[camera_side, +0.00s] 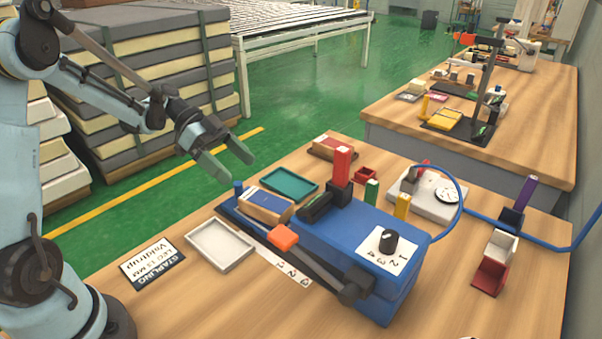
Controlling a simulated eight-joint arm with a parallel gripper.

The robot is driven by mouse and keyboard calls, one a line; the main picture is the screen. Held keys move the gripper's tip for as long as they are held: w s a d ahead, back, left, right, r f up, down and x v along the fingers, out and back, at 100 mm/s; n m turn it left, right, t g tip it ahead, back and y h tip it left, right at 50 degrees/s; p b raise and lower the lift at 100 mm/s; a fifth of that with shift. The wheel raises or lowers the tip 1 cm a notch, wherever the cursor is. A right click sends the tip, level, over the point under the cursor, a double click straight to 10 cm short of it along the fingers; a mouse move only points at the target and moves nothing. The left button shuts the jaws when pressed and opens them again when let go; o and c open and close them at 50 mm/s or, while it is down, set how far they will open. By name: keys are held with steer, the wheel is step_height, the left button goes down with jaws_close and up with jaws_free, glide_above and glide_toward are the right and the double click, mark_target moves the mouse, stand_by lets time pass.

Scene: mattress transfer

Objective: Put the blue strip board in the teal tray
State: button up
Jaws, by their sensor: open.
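The teal tray (311,186) lies on the wooden table behind the blue stapling machine, and it looks empty. A tan block with a blue top (262,207), which seems to be the blue strip board, rests on the left end of the blue machine, just in front of the tray. My gripper (238,168) is in the air to the upper left of both, with its two green fingers apart and nothing between them. It touches neither the board nor the tray.
A blue machine (385,295) with an orange-tipped lever (284,237) fills the table's middle. An empty white tray (244,259) and a label plate (152,263) lie at the front left. A red upright block (342,164) stands right of the teal tray. A blue hose (520,242) crosses the right side.

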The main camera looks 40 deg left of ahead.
mark_target(267, 200)
steer(key=a+f+m+h, duration=0.1)
steer(key=a+m, duration=0.1)
steer(key=m, duration=0.1)
steer(key=shift+s+a+f+h, duration=0.2)
steer(key=shift+a+f+h, duration=0.2)
steer(key=x, duration=0.6)
steer(key=shift+w+d+f, duration=0.1)
steer(key=shift+d, duration=0.1)
steer(key=shift+f+x, duration=0.25)
steer(key=shift+x, duration=2.45)
steer(key=shift+a, duration=0.15)
steer(key=c, duration=1.3)
steer(key=shift+o, duration=0.2)
steer(key=shift+r, duration=0.2)
